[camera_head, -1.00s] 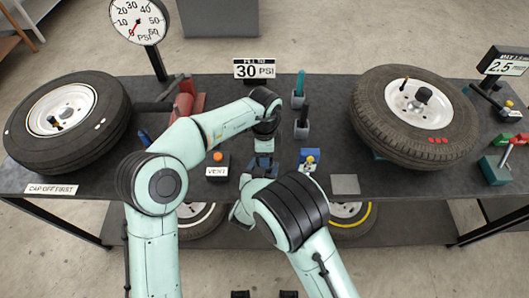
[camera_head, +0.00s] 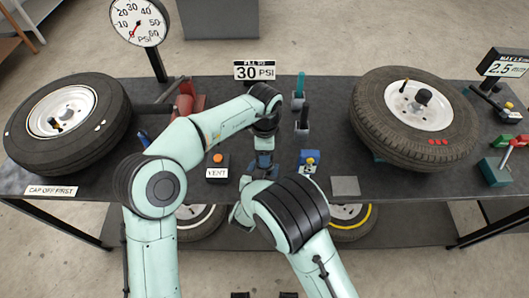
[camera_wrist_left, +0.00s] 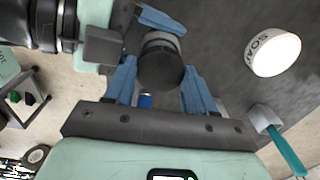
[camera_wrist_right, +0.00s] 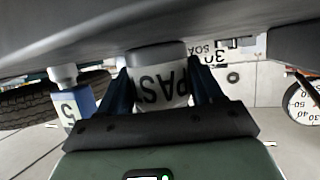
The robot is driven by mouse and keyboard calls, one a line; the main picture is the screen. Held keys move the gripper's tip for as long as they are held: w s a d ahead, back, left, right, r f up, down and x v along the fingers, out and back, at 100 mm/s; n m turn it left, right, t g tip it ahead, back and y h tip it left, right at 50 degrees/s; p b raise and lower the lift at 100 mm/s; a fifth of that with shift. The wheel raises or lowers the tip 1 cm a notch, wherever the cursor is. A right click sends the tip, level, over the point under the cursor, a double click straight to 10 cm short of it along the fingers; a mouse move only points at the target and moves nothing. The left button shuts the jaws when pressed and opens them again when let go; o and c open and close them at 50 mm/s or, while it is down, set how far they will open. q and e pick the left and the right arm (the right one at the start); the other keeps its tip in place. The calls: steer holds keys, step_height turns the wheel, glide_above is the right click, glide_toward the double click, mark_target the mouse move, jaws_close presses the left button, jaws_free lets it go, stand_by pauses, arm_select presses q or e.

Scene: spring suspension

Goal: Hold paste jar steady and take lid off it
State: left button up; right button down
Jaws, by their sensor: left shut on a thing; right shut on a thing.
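The paste jar (camera_wrist_right: 150,88) is white with dark lettering that appears upside down in the right wrist view. My right gripper (camera_wrist_right: 160,92) is shut on its sides. The round dark lid (camera_wrist_left: 161,70) shows in the left wrist view between the fingers of my left gripper (camera_wrist_left: 159,88), which is shut on it. A blue finger of my right gripper also shows beside the jar in that view (camera_wrist_left: 160,20). In the head view, my arms hide the jar and lid near the bench's front middle. I cannot tell whether the lid is loose from the jar.
A white soap container (camera_wrist_left: 272,55) and a teal-handled tool (camera_wrist_left: 286,150) stand near the left gripper. The vent block (camera_head: 217,168), a blue-yellow block (camera_head: 308,162) and a grey plate (camera_head: 345,186) are close by. Tyres lie at left (camera_head: 105,135) and right (camera_head: 375,125).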

arm_select(q)
steer(key=shift+r, duration=0.25)
steer(key=shift+r, duration=2)
arm_select(e)
steer(key=shift+c, duration=0.5)
jaws_free()
